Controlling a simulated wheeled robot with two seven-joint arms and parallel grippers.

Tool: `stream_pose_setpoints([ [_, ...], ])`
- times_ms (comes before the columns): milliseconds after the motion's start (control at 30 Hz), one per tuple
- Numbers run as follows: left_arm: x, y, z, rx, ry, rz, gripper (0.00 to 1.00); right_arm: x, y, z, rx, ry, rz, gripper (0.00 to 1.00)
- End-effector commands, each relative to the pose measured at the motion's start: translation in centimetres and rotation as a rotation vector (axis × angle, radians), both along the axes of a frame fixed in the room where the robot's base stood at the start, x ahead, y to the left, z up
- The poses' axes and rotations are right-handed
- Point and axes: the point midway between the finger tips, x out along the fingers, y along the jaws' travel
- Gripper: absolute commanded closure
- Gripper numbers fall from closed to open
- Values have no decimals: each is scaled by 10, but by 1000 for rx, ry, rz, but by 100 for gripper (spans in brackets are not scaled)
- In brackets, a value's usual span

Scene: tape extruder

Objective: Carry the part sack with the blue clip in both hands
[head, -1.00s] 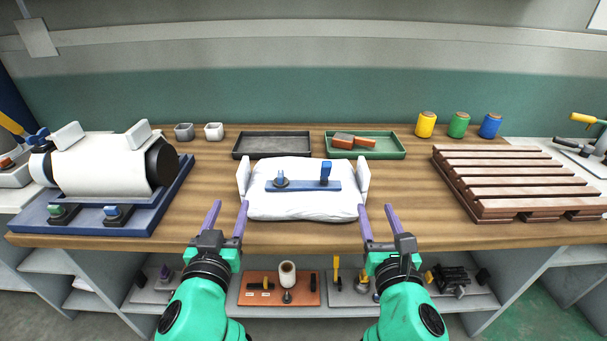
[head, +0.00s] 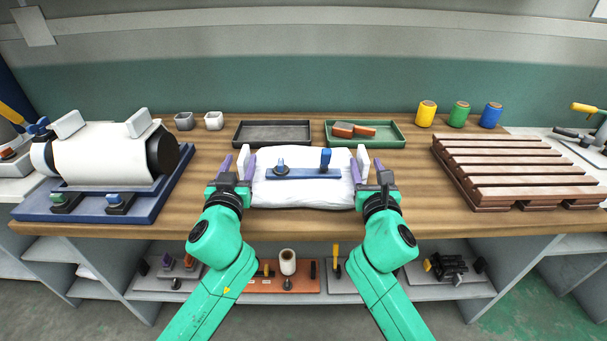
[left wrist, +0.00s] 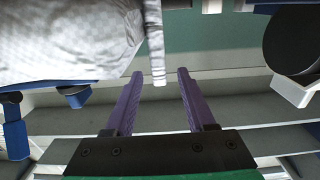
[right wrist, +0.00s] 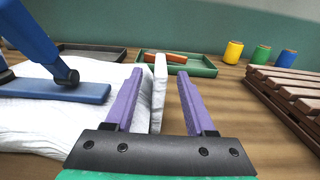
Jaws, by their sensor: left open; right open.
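The white part sack (head: 300,194) lies on the wooden bench in front of me. A blue clip (head: 300,173) lies across its top, with a blue upright and a small knob on it. A white tab stands at each side of the sack. My left gripper (head: 238,166) is open, its purple fingers on either side of the left tab (head: 244,158). The left wrist view also shows that tab (left wrist: 155,40) between the fingertips. My right gripper (head: 366,170) is open around the right tab (head: 363,157), which shows between its fingers in the right wrist view (right wrist: 159,95).
A slatted brown pallet (head: 515,170) is at the right and a white roll on a blue base (head: 100,212) at the left. A black tray (head: 272,142) and a green tray (head: 392,140) with brown blocks lie behind the sack. Bare bench lies between sack and pallet.

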Motion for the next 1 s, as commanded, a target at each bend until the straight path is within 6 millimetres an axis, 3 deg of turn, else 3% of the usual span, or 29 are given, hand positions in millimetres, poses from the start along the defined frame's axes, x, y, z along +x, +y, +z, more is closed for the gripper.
stream_pose_setpoints([
  [200, 33, 0, 1, 0, -2, 0, 45, 33, 0, 1, 1, -1, -1, 45],
  [567, 40, 0, 0, -1, 0, 0, 45, 40, 0, 0, 1, 0, 0, 45],
  [700, 40, 0, 0, 0, 0, 0, 99, 39, 0, 0, 0, 0, 0, 99],
  [1000, 39, 0, 0, 0, 0, 0, 100, 39, 0, 0, 0, 0, 0, 100],
])
